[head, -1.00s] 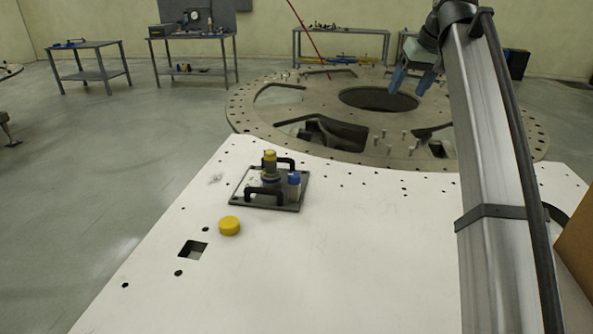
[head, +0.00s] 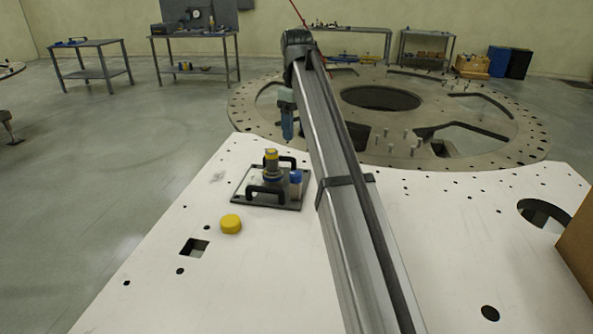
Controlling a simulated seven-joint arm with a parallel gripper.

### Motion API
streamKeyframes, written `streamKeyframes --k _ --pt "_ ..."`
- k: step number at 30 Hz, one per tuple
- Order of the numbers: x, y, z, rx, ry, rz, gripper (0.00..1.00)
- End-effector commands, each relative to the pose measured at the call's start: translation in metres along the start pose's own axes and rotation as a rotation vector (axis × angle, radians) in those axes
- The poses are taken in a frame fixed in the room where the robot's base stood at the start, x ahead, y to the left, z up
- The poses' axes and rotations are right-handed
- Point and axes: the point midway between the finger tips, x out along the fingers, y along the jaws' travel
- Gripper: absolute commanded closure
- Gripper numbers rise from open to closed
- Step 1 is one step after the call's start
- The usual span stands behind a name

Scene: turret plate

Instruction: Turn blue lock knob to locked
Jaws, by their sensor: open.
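The blue lock knob (head: 295,177) sits at the right side of a small dark-edged plate (head: 238,198) on the white surface. Its exact turn angle is too small to tell. On the same plate stand a yellow-topped cylinder (head: 271,156) with a blue band and two black handles (head: 266,191). My gripper (head: 287,132), with blue-grey fingers, hangs in the air pointing down, above and beyond the plate in the picture. It touches nothing that I can see. The fingers overlap from this side, and nothing shows between them.
A loose yellow cap (head: 231,224) lies on the white table (head: 430,240) in front of the plate, near a square hole (head: 194,248). A large round ring plate (head: 500,130) with openings lies behind. A brown box (head: 577,245) stands at the right edge.

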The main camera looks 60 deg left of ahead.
Motion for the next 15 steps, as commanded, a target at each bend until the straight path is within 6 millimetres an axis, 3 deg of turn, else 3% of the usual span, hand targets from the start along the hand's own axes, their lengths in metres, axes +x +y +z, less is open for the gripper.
streamKeyframes --k 5,15 --pt "0.012 0.0 0.001 0.001 0.0 -0.001 0.35" --pt "0.068 -0.001 0.002 0.002 0.0 -0.001 0.35"
